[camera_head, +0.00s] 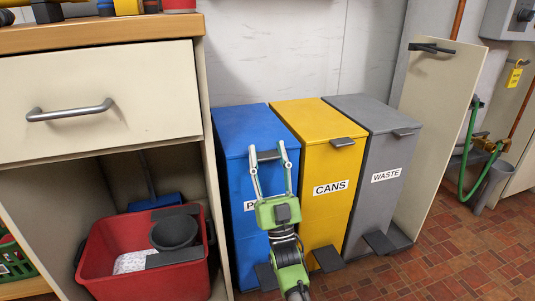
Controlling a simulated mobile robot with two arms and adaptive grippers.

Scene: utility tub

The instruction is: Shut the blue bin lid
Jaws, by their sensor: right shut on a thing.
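The blue bin (240,185) stands at the left of a row of three bins. Its blue lid (238,118) lies flat on top, about level with the tops of the other bins, and looks down. My right gripper (268,154) reaches up in front of the blue bin, its fingers on either side of the dark tab at the lid's front edge. It is shut on this tab. The gripper and arm hide part of the bin's front and label. My left gripper is not in view.
A yellow bin (331,165) marked CANS and a grey bin (382,150) marked WASTE stand close to the right. A cabinet with a drawer (98,100) and a red tub (150,262) stands left. Tiled floor (455,250) is clear at front right.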

